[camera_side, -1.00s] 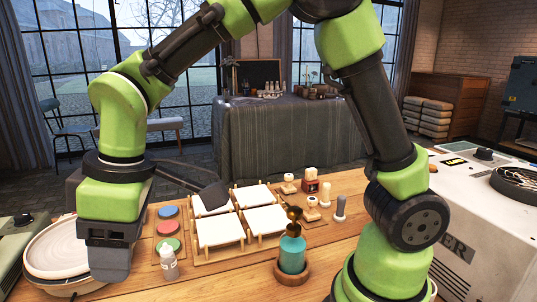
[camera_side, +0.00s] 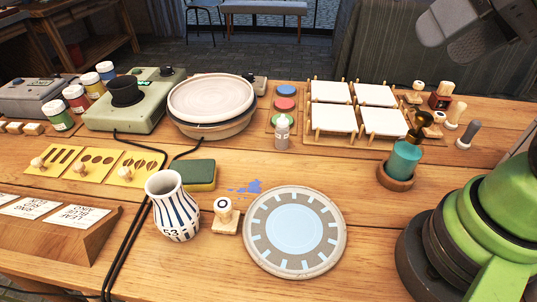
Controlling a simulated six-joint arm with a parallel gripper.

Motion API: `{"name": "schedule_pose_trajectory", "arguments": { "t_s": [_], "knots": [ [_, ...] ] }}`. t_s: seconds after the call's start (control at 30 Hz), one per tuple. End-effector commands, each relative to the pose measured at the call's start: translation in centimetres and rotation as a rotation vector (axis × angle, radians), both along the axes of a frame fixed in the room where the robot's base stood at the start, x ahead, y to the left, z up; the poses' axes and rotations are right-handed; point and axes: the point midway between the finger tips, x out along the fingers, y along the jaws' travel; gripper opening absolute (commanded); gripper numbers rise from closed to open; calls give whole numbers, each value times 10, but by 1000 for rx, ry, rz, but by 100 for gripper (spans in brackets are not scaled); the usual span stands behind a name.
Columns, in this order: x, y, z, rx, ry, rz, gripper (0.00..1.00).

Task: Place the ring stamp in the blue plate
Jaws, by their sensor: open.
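A stamp with a light head and a dark ring mark on top (camera_side: 224,206) stands upright on a small wooden block in front, between the striped vase and a large round plate. That large plate (camera_side: 293,230) has a pale blue centre and a grey patterned rim. A small blue round dish (camera_side: 286,90) sits at the back of a wooden board, behind a red and a green one. My gripper (camera_side: 462,45) is at the top right, high above the table and partly cut off by the frame edge. It is open, holds nothing visible, and is far from the stamp.
A striped vase (camera_side: 172,208) stands left of the stamp, with a green-yellow sponge (camera_side: 190,176) behind. A white bottle (camera_side: 282,132), a teal bottle (camera_side: 404,160) and a rack of white tiles (camera_side: 334,118) stand farther back. Blue paint marks (camera_side: 252,187) lie behind the plate.

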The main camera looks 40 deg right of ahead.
Motion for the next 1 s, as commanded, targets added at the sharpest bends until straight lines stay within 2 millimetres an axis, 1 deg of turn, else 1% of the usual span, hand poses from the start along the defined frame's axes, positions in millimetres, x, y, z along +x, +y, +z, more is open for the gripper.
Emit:
{"name": "schedule_pose_trajectory", "arguments": {
  "t_s": [0.2, 0.3, 0.37, 0.47, 0.57, 0.67, 0.77, 0.87, 0.9, 0.97, 1.0],
  "knots": [
    [1, 1, 1, -2, 2, 4, 63],
    [8, 3, 2, -4, 24, 23, 63],
    [17, 7, 4, -9, 51, 45, 63],
    [40, 18, 5, -24, 114, 99, 63],
    [68, 35, 1, -48, 184, 162, 63],
    [94, 56, -11, -79, 250, 222, 63],
    [117, 81, -29, -114, 317, 283, 63],
    [136, 109, -55, -158, 379, 343, 63],
    [142, 121, -67, -175, 403, 365, 63],
    [149, 138, -86, -206, 437, 401, 63],
    [152, 150, -100, -225, 460, 422, 63]
  ]
}}
